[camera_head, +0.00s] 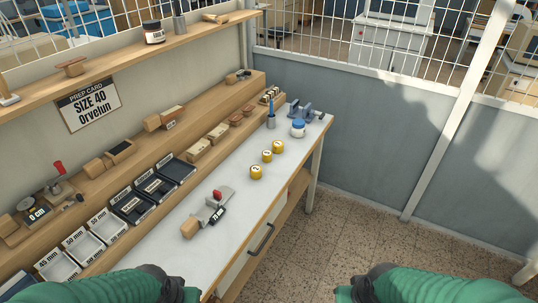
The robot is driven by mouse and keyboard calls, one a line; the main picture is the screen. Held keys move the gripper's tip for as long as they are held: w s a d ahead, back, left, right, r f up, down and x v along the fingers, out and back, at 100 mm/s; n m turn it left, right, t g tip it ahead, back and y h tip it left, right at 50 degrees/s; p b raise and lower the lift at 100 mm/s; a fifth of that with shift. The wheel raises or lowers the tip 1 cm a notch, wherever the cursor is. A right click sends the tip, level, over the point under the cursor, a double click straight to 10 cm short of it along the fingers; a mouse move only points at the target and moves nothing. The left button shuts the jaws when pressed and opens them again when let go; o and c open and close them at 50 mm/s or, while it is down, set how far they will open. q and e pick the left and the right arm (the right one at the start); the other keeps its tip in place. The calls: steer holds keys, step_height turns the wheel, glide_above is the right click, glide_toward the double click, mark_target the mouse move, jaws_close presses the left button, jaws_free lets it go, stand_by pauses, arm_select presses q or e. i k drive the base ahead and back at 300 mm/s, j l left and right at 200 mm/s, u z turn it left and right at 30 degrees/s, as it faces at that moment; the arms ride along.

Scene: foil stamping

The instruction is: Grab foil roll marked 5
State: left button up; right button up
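Three small gold rolls with pale, round marked tops stand on the white bench top: a front one (256,172), a middle one (267,156) and a back one (278,147). Their marks are too small to read surely, so I cannot tell which is the foil roll marked 5. My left gripper (187,293) is at the bottom edge, by the bench's near end and well short of the rolls. My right gripper (350,295) is at the bottom, over the floor right of the bench. Both are dark and partly cut off; their fingers do not show clearly.
Labelled trays (90,240) line the left side. A blue-lidded jar (298,128) and blue clamp-like tool (306,112) stand behind. Bare bench surrounds the rolls. A drawer handle (262,240) juts from the front.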

mark_target(267, 155)
steer(key=i+l+u, duration=0.15)
steer(key=u, duration=0.8)
steer(key=i+l+u, duration=0.15)
steer(key=l, duration=0.2)
steer(key=i+l+u, duration=0.15)
steer(key=l, duration=0.2)
steer(key=i+l+u, duration=0.15)
steer(key=l, duration=0.2)
steer(key=i+l+u, duration=0.2)
steer(key=l, duration=0.2)
steer(key=l+u, duration=0.15)
steer(key=l, duration=0.8)
steer(key=i, duration=0.05)
